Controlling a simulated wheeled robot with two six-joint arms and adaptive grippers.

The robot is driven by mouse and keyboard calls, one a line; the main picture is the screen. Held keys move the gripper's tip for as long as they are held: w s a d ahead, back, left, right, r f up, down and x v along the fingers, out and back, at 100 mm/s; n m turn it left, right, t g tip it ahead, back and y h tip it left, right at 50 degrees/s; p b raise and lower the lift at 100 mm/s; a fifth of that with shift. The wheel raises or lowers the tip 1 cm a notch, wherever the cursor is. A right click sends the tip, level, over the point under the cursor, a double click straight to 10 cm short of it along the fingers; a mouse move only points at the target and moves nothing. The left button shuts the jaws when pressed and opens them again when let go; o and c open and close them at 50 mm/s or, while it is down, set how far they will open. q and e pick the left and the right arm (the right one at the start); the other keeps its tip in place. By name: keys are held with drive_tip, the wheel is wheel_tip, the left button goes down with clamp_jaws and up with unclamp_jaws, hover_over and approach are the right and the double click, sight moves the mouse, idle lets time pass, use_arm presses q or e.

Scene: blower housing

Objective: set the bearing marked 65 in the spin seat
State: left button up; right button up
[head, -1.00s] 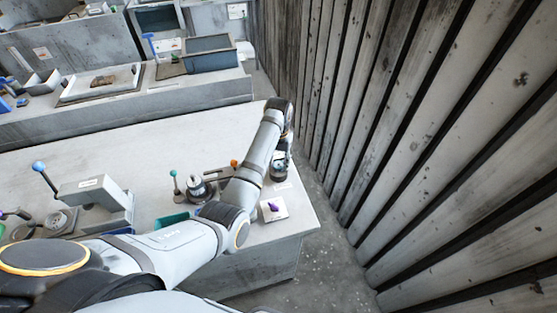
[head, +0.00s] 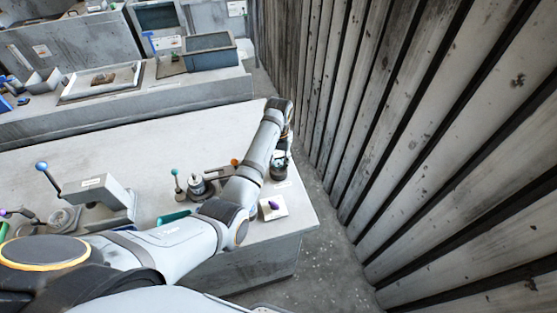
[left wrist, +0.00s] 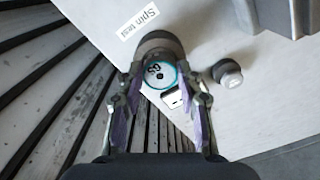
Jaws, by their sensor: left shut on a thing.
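My left gripper (left wrist: 160,92) is shut on a round bearing (left wrist: 156,76) with a teal rim and a pale face. Its mark is upside down in the left wrist view and looks like 65. Just beyond and partly behind the bearing is a dark grey round piece (left wrist: 160,42), apparently the spin seat, near a "Spin test" label (left wrist: 137,33). The bearing hides part of it, and I cannot tell whether they touch. In the head view my left gripper (head: 280,164) is small and dark above the right end of the table. My right gripper is not in view.
A dark round part (left wrist: 228,73) stands beside the held bearing. A white block with a purple knob (head: 273,208) sits near the table's front right. A lever press (head: 95,195) and a small fixture (head: 198,186) stand left. A slatted wall (head: 420,140) rises beyond the floor gap.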

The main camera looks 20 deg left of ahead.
use_arm(q)
drive_tip(key=shift+f, duration=0.6)
drive_tip(key=o, duration=1.3)
drive_tip(key=o, duration=0.4)
drive_tip(key=shift+r, duration=0.1)
wheel_tip(320, 180, up, 8)
drive_tip(key=p, duration=0.9)
drive_tip(key=shift+f, duration=0.3)
